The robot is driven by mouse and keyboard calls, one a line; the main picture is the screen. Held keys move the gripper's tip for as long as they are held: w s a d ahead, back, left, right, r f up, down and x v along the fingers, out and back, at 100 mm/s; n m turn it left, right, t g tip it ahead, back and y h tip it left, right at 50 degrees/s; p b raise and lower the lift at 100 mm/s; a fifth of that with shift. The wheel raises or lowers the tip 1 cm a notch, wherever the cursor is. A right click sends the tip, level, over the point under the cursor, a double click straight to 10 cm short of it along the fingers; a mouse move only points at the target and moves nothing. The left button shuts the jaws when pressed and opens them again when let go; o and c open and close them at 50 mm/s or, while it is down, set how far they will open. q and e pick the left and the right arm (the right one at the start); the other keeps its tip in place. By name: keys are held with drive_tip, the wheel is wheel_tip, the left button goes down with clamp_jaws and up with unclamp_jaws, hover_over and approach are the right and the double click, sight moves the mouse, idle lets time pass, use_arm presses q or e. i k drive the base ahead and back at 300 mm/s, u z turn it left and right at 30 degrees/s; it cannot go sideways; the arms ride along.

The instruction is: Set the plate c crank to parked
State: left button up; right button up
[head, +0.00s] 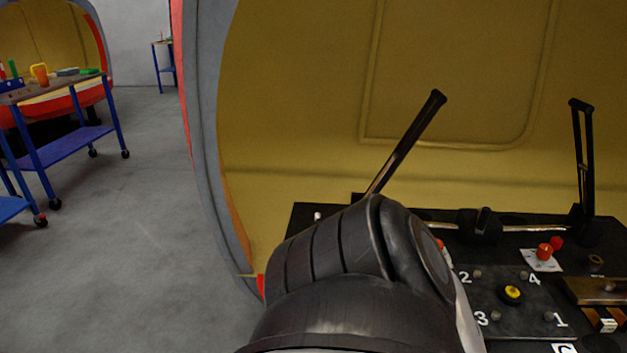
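A dark plate (535,318) on the console at lower right carries white numbers 1, 2, 3 and 4, each near a small grey stud. A round yellow and black knob (512,293) sits in its middle. A white label (565,349) at the bottom edge, partly cut off, appears to read C. I cannot make out a crank handle or a parked mark on the plate. A large black link of my arm covers the console left of the plate. Neither of my grippers is in view.
A black lever (408,141) leans right behind my arm; another lever (583,155) stands nearly upright at right. Red knobs (545,251) sit behind the plate. A yellow shell wall (300,120) rises behind the console. Blue carts (70,147) stand left, with open floor between.

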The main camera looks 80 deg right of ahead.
sight(483, 214)
drive_tip(key=i, duration=0.4)
drive_tip(key=z, duration=3.85)
drive_tip(key=i, duration=0.5)
drive_tip(key=k, duration=0.5)
drive_tip(key=z, duration=1.6)
drive_tip(key=i, duration=0.8)
drive_tip(key=u, duration=2.7)
